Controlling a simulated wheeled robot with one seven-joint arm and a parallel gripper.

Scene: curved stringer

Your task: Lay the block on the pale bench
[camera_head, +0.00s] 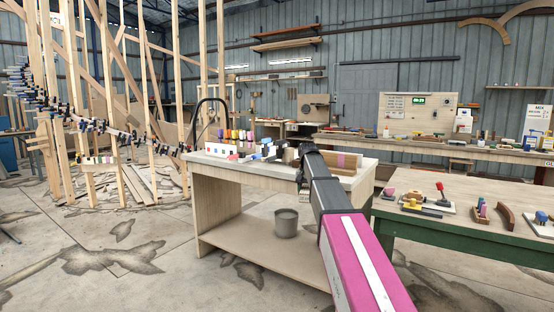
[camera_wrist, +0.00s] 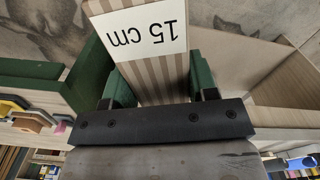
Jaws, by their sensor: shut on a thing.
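The block (camera_wrist: 150,78) is striped in brown and beige with a white "15 cm" label, which reads upside down in the wrist view. The far end of the block runs out of the top of that view. In the head view my gripper (camera_head: 309,158) shows only as a dark shape in front of the pale bench (camera_head: 222,168), and I cannot make out the block there. The pale bench has a light grey top and a lower shelf.
A green-framed bench (camera_head: 400,214) with small items stands to the right. A dark bucket (camera_head: 286,222) sits on the pale bench's lower shelf. Open stained floor lies left.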

